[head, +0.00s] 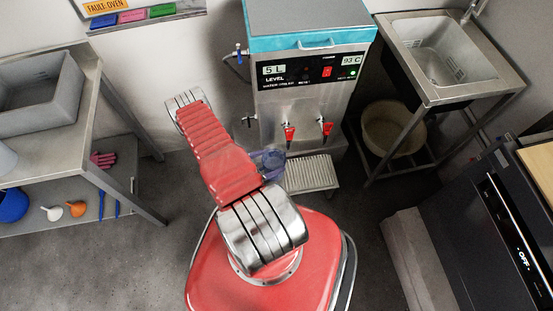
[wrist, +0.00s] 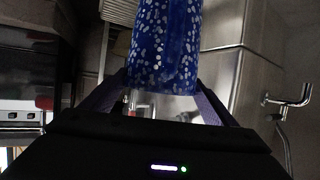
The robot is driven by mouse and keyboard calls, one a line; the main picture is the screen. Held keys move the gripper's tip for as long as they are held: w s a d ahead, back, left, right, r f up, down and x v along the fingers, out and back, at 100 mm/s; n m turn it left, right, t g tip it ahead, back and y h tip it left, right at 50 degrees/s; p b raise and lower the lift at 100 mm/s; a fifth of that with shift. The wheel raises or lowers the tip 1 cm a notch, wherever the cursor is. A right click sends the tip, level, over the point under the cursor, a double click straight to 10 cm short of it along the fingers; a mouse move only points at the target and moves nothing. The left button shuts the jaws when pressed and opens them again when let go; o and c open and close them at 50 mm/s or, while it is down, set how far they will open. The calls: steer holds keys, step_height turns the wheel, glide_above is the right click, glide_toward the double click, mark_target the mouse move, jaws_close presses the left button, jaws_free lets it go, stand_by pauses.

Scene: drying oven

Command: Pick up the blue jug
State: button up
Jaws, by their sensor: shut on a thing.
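The blue jug (wrist: 165,45) fills the top middle of the wrist view, blue with white speckles. My gripper (wrist: 162,92) is shut on it, with one finger on each side. Its upper end runs out of that view. In the head view, a small bluish part (head: 270,160) shows beside my red arm, in front of the water heater. My arm hides most of what is there, and my fingers cannot be made out in that view.
The steel water heater (head: 308,100) with red-handled taps stands ahead, a slatted drip stand (head: 312,173) below it. A sink (head: 440,55) stands right, above a beige bucket (head: 392,128). A steel table (head: 65,140) is at left, a dark cabinet (head: 480,235) at lower right.

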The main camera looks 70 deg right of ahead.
steer(key=w+a, duration=0.6)
steer(key=a, duration=0.2)
stand_by(0.6)
steer(key=shift+a, duration=0.1)
stand_by(0.3)
steer(key=shift+w, duration=0.1)
